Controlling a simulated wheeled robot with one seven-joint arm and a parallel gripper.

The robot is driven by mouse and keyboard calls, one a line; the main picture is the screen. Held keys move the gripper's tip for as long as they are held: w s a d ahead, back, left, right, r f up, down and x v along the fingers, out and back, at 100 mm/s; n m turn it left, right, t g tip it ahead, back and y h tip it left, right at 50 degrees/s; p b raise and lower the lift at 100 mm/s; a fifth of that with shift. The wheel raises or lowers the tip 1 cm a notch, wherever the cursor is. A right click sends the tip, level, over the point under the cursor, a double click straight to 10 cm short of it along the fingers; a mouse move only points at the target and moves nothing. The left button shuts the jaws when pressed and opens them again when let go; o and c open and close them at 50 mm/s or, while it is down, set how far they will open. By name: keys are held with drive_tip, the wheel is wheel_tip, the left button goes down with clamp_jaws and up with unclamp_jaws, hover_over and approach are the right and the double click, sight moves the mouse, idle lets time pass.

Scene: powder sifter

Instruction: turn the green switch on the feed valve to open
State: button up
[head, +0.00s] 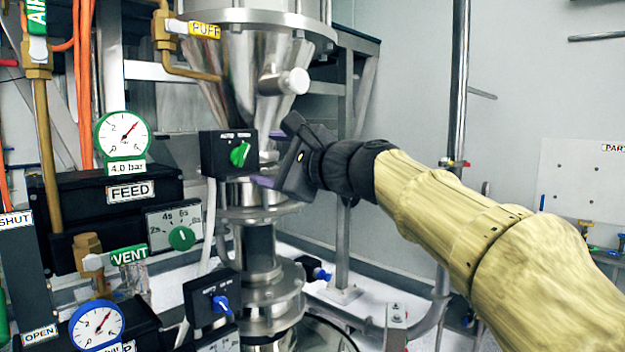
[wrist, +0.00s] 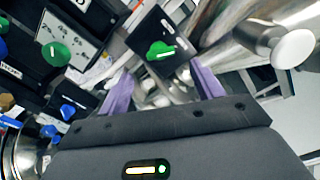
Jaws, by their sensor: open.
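The green switch (head: 240,154) sits on the front of a small black box (head: 213,155) beside the steel hopper. The white line on the switch leans toward the upper right in the head view. The lettering above it is too small to read surely. My gripper (head: 266,162) is open and empty just right of the box. In the wrist view the green switch (wrist: 160,50) shows beyond the gap between the purple fingers of my gripper (wrist: 163,88). The fingers appear apart from the switch.
The steel hopper (head: 240,75) with its round side knob (head: 287,82) stands close to my gripper. A green timer knob (head: 181,238) is at lower left, and a blue switch (head: 221,304) is below. Gauges and a FEED label (head: 130,190) stand left.

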drive_tip(key=b+v, duration=0.3)
drive_tip(key=v, duration=0.6)
drive_tip(key=shift+s+d, duration=0.25)
drive_tip(key=shift+d, duration=0.05)
drive_tip(key=w+d+f+n+g+h, duration=0.1)
drive_tip(key=d+f+h, duration=0.2)
drive_tip(key=f, duration=0.7)
drive_tip(key=w+d+f+n+g+h, duration=0.1)
drive_tip(key=d+f+h, duration=0.1)
drive_tip(key=f, duration=0.8)
drive_tip(key=w+d+f+n+g+h, duration=0.1)
drive_tip(key=w+d+f+h, duration=0.15)
drive_tip(key=f, duration=0.75)
drive_tip(key=s+d+f+n+g+h, duration=0.2)
drive_tip(key=s+d+f+n, duration=0.1)
drive_tip(key=s+f, duration=0.3)
drive_tip(key=s+d+f+n+g+h, duration=0.2)
drive_tip(key=s+f, duration=0.4)
drive_tip(key=f, duration=0.5)
drive_tip(key=s+d+f+n+g+h, duration=0.2)
drive_tip(key=s+d+f+n, duration=0.2)
drive_tip(key=f, duration=0.5)
drive_tip(key=s+n, duration=0.1)
drive_tip(key=n, duration=0.1)
drive_tip(key=shift+s+n, duration=0.3)
drive_tip(key=shift+s, duration=0.1)
